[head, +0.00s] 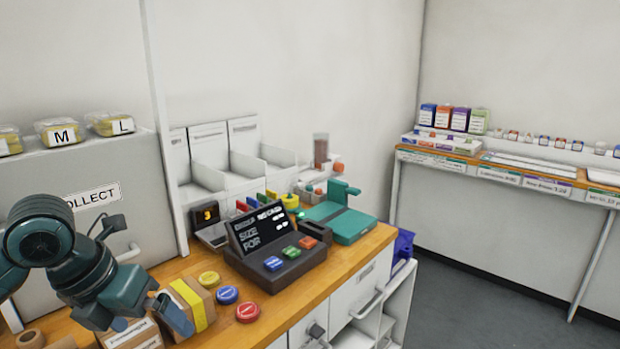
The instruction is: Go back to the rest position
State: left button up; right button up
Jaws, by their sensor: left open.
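My left gripper (147,320) is at the lower left in the head view, at the end of my teal and dark arm coming in from the left. Its fingers are apart, with nothing seen between them. It is at the near left part of the wooden counter (346,262), in front of a cardboard box with a yellow band (194,303) and over a labelled cardboard box (134,336). I cannot tell whether it touches either box. My right gripper is out of view.
A dark console with a display (285,271) stands right of the gripper. Yellow, blue and red discs (248,312) lie before it. A teal device (345,226) stands behind. A grey collect cabinet (30,182) rises at left. Open floor (470,300) lies right, before a shelf (560,184).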

pick_arm(q)
jog(key=s+d+f+n+h, duration=0.1)
jog(key=s+d+f+n, duration=0.25)
jog(key=f+n, duration=0.45)
jog(key=s+d+f+n, duration=0.2)
jog(key=d+f+n, duration=0.2)
jog(key=f+n, duration=0.35)
jog(key=s+a+f+n+y, duration=0.2)
jog(key=s+f+n, duration=0.3)
jog(key=n, duration=0.5)
jog(key=s+a+f+n+y, duration=0.2)
jog(key=s+f+n, duration=0.2)
jog(key=s+n, duration=0.5)
jog(key=w+d+f+t+h+p, duration=0.2)
jog(key=w+d+t+h+p, duration=0.1)
jog(key=w+d+t, duration=0.3)
jog(key=shift+w+f+t+h, duration=0.35)
jog(key=shift+w+t, duration=0.15)
jog(key=shift+w, duration=0.1)
jog(key=shift+d, duration=0.1)
